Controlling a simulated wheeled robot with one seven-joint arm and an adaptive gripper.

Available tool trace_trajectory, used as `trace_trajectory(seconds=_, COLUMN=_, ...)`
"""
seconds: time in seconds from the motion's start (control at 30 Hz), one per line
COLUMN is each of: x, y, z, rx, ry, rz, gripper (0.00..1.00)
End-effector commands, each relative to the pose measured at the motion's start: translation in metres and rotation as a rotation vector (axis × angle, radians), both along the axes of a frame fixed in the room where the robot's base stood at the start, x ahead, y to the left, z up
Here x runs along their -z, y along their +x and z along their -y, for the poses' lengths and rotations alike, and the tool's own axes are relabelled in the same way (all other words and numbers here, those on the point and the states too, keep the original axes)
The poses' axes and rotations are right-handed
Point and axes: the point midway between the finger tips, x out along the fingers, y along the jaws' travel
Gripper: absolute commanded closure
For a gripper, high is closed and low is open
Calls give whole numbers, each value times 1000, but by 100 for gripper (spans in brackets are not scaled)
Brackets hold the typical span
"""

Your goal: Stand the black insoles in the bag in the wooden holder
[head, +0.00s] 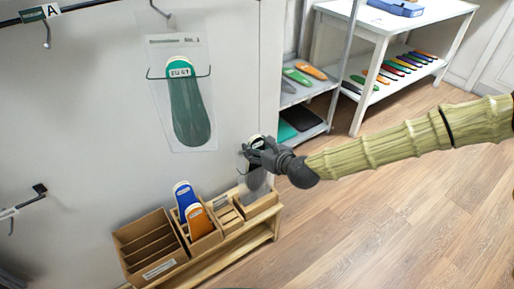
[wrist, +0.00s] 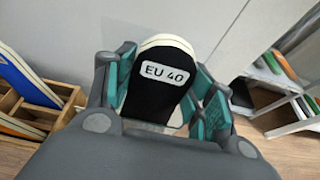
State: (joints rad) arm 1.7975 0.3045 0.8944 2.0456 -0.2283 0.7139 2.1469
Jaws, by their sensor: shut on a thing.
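My gripper (head: 262,156) is shut on the black insoles (wrist: 165,88), marked EU 40, with pale edges. In the wrist view they stand between the teal fingers. In the head view my gripper mostly hides them; only a dark and white top end (head: 256,141) shows. A clear bag (head: 258,181) hangs below the fingers, above the right end of the wooden holder. The wooden holder (head: 142,243) stands at the lower middle of the head view, and its dividers (wrist: 50,111) show at the left of the wrist view. I cannot tell whether the bag touches it.
Blue insoles (head: 182,194) and orange insoles (head: 198,222) stand in the holder's middle compartments. Its left compartments look empty. Shelves (head: 335,85) with several coloured insoles stand behind. The floor at right is clear.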

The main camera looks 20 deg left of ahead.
Motion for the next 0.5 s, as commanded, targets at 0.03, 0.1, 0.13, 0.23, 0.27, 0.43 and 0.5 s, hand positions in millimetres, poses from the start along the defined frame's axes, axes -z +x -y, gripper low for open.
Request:
trace_trajectory(seconds=0.03, x=21, y=-6, z=3, rx=-3, ry=-12, rz=-24, gripper=100)
trace_trajectory(seconds=0.1, x=25, y=-6, z=3, rx=-3, ry=-12, rz=-25, gripper=100)
trace_trajectory(seconds=0.13, x=27, y=-6, z=2, rx=-3, ry=-12, rz=-25, gripper=100)
trace_trajectory(seconds=0.23, x=33, y=-7, z=2, rx=-5, ry=-14, rz=-26, gripper=100)
trace_trajectory(seconds=0.27, x=35, y=-7, z=2, rx=-5, ry=-13, rz=-27, gripper=100)
trace_trajectory(seconds=0.43, x=45, y=-8, z=2, rx=-6, ry=-14, rz=-29, gripper=100)
trace_trajectory(seconds=0.5, x=49, y=-8, z=2, rx=-6, ry=-13, rz=-28, gripper=100)
